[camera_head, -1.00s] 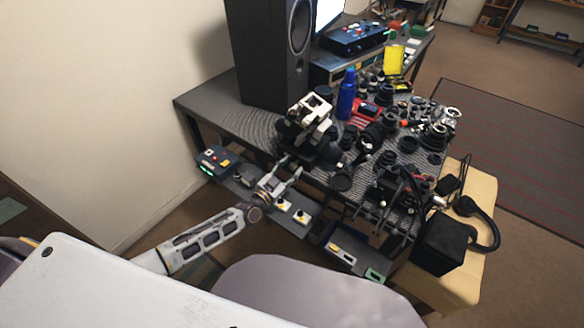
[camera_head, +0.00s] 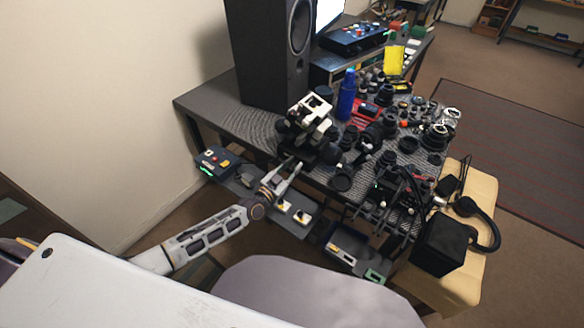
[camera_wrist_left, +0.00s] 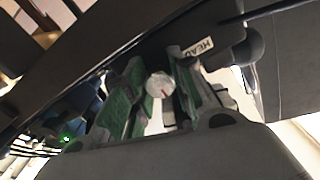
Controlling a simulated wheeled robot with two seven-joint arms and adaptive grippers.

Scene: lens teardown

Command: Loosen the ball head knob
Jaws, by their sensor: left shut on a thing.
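The ball head knob (camera_wrist_left: 160,84) shows in the left wrist view as a small pale round knob with a red mark. It sits between the green-padded fingers of my left gripper (camera_wrist_left: 158,95), which is shut on it. A "HEAD" label (camera_wrist_left: 198,47) is on the dark part beside it. In the head view my left gripper (camera_head: 292,164) reaches the table's front edge, just below a dark mount with a white device (camera_head: 311,112) on top. The knob is too small to make out there. My right gripper is in neither view.
A black speaker (camera_head: 268,55) stands behind on the grey table (camera_head: 215,103). A blue bottle (camera_head: 346,95) and several lenses crowd the table to the right. A black box (camera_head: 440,243) sits on cardboard at right.

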